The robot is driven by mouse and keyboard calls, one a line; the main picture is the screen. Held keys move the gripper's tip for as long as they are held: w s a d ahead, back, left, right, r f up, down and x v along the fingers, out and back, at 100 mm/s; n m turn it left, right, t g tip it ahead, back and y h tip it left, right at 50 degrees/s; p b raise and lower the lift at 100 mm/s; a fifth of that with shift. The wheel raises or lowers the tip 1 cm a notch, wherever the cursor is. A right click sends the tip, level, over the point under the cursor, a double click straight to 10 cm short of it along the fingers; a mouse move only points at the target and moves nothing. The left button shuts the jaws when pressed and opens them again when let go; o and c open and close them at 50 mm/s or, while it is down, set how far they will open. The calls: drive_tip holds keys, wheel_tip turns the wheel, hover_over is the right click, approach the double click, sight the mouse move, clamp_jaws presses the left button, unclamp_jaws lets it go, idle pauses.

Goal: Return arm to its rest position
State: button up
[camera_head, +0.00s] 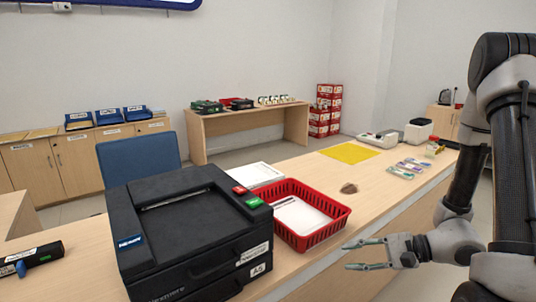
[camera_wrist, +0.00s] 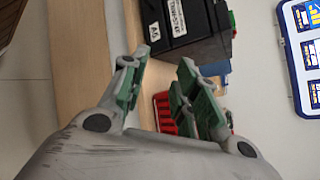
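My arm (camera_head: 465,190) comes in from the right side of the head view. My gripper (camera_head: 358,254) points left, just in front of the counter's near edge and the red basket. Its two fingers are apart with nothing between them. In the wrist view the green-padded fingers of my gripper (camera_wrist: 155,90) are also spread and empty. The black printer (camera_wrist: 185,30) and part of the red basket (camera_wrist: 165,112) show beyond them.
The counter (camera_head: 318,172) holds a black printer (camera_head: 180,225), the red basket (camera_head: 345,212) with white paper, a brown object (camera_head: 349,188), a yellow mat (camera_head: 350,153) and several banknote bundles (camera_head: 410,167). A blue chair (camera_head: 138,158) stands behind.

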drive_tip(key=s+d+r+n+g+h, duration=0.6)
drive_tip(key=s+d+r+g+h, duration=0.15)
drive_tip(key=s+d, duration=0.35)
drive_tip(key=d+r+n+t+h, duration=0.3)
drive_tip(key=r+n+t+h, duration=0.2)
drive_tip(key=r, duration=0.9)
drive_tip(key=t+h, duration=0.1)
drive_tip(key=t, duration=0.2)
drive_tip(key=shift+s+r+n, duration=0.25)
drive_tip(key=shift+s+n, duration=0.1)
drive_tip(key=shift+n, duration=0.05)
